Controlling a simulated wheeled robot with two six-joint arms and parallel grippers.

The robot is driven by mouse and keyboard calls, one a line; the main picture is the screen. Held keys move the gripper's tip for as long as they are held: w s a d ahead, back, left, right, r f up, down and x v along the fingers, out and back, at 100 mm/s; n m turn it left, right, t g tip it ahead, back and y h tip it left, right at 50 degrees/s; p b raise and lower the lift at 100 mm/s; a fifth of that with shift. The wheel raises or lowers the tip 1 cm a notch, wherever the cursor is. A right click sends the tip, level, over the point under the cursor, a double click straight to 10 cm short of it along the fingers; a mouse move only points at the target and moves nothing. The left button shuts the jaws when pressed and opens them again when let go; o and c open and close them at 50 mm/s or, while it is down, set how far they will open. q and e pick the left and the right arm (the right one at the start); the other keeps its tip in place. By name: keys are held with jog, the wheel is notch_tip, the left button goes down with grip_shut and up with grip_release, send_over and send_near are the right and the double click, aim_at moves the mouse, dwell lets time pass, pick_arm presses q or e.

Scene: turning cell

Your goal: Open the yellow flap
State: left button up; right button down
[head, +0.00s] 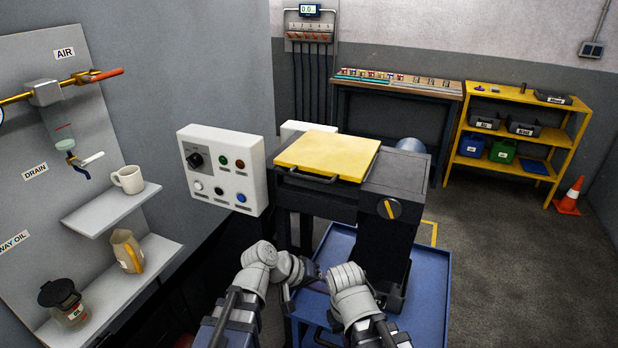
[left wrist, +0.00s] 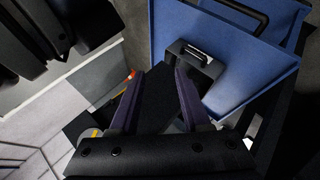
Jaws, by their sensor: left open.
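The yellow flap (head: 335,152) lies flat on top of a dark machine housing (head: 395,180) in the head view. A dark bar handle (head: 314,177) runs along its front edge. My left gripper (left wrist: 160,75) shows in the left wrist view with its two fingers apart and nothing between them. In the head view both my forearms reach in from the bottom, and their wrists are close together below and in front of the flap, apart from it. The fingers of my right gripper cannot be made out there.
A white control panel (head: 223,168) stands left of the flap. A blue cart (head: 428,290) is below the housing. Shelves with a white mug (head: 128,179) and a beige jug (head: 127,251) are at left. A yellow rack (head: 568,143) and orange cone (head: 570,197) stand far right; the floor before them is clear.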

pick_arm(q)
jog(key=w+a+r+n+t+h, duration=0.3)
jog(key=w+r+n+t+h, duration=0.15)
jog(key=w+r, duration=0.35)
jog(key=n+t+p, duration=0.1)
jog(key=n+t, duration=0.4)
jog(key=t, duration=0.2)
send_near(306, 179)
jog(key=x, duration=0.3)
jog(key=shift+y, duration=0.35)
jog(key=shift+p+x, duration=0.6)
jog(key=shift+x, duration=3.3)
jog(key=shift+s+d, duration=0.1)
jog(key=shift+s, duration=0.05)
jog(key=shift+c, duration=0.2)
grip_shut()
jog(key=shift+r, duration=0.1)
